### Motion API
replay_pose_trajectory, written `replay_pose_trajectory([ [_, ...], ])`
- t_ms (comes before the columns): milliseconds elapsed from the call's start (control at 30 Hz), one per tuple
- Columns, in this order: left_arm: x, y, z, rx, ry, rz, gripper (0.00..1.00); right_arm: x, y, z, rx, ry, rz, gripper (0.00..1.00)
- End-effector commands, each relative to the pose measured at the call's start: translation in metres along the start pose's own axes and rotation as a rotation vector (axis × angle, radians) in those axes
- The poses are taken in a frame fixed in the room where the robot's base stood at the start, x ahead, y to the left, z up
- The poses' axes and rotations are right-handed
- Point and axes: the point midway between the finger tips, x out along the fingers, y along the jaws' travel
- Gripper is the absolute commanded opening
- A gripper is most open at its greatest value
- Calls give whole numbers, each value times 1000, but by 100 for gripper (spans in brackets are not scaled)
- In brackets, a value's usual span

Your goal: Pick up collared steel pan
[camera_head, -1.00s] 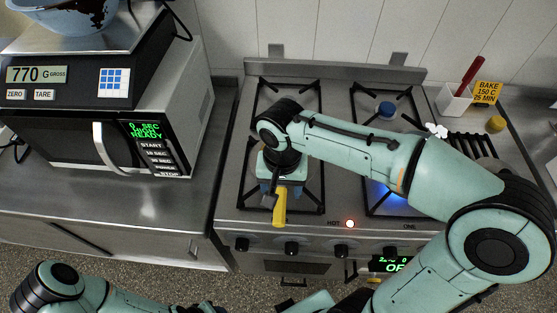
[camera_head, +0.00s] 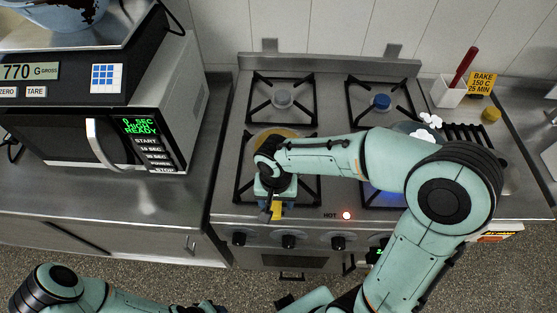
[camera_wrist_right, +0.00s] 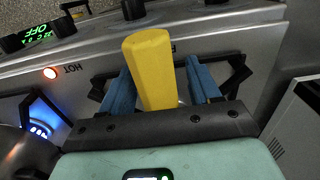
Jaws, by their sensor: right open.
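A pan with a yellow handle (camera_head: 276,211) sits on the front left burner. Its round yellowish inside (camera_head: 270,136) shows partly behind my right arm, which hides most of it. I take this to be the collared steel pan; its collar is hidden. My right gripper (camera_head: 273,202) is over the handle at the stove's front. In the right wrist view the yellow handle (camera_wrist_right: 151,68) stands between the two blue fingers of my right gripper (camera_wrist_right: 158,84), which are open, one on each side. The left gripper is not visible; only part of the left arm shows.
A red HOT light (camera_head: 346,215) glows. A microwave (camera_head: 110,140) stands left. The back left burner (camera_head: 283,99) is empty.

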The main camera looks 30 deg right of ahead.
Motion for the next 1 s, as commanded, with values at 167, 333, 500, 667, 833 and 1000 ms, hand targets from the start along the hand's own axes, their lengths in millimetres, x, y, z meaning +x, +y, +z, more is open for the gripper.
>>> replay_pose_trajectory([
  [167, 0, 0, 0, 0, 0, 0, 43, 0, 0, 0, 0, 0, 0, 39],
  [333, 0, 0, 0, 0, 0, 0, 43, -2, -1, -1, -1, 4, -2, 0],
  [500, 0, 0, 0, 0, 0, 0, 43, -2, -1, -1, -1, 4, -2, 0],
  [667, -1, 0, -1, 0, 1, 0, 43, -6, -1, -1, -1, 5, -2, 0],
  [833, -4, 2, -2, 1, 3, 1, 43, -23, -1, -2, 1, 8, -5, 0],
  [1000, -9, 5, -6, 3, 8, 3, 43, -57, -2, -2, 1, 11, -7, 0],
])
